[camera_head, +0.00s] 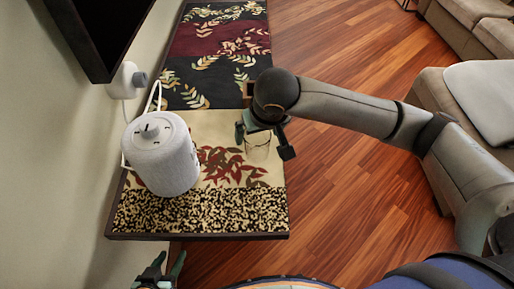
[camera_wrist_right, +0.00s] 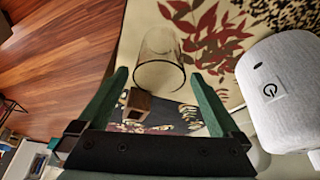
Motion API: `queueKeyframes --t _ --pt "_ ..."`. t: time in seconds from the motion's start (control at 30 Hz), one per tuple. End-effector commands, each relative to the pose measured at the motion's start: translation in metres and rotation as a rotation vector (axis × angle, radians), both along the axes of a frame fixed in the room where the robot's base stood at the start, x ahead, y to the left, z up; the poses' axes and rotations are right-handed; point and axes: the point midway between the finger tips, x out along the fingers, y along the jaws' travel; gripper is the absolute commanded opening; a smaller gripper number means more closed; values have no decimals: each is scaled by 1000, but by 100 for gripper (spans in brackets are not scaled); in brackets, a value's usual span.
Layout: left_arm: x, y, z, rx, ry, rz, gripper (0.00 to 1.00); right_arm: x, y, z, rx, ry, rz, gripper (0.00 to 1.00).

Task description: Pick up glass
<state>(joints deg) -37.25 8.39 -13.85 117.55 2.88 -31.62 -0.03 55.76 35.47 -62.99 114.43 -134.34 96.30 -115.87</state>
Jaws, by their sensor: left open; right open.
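A clear glass (camera_head: 257,145) stands on the patterned runner over the narrow table, near its right edge. It also shows in the right wrist view (camera_wrist_right: 160,62), ahead of the fingertips and roughly between them. My right gripper (camera_head: 264,138) is above and around the glass area with its fingers spread. In the right wrist view its two green fingers (camera_wrist_right: 161,75) are open, with nothing clamped between them; whether they touch the glass I cannot tell. My left gripper (camera_head: 162,270) is at the bottom edge, open and empty, away from the table.
A white cylindrical device (camera_head: 160,155) stands left of the glass; it shows with a power symbol in the right wrist view (camera_wrist_right: 285,90). A small brown block (camera_wrist_right: 136,104) is near the fingers. A dark screen (camera_head: 95,30) hangs on the wall. Wooden floor (camera_head: 335,190) lies right of the table.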

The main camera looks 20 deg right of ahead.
Motion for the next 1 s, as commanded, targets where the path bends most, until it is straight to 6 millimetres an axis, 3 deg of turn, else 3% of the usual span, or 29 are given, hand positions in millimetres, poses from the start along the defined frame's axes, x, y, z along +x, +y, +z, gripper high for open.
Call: queueKeyframes --t 0.4,0.67,1.0 --pt "0 0 -4 0 -1 1 50 22 0 -46 1 1 -1 100" --pt "1 0 -2 0 -4 0 50 23 0 -48 0 0 -1 100" --pt "0 1 -2 0 -3 1 50 23 0 -48 1 0 -1 63"
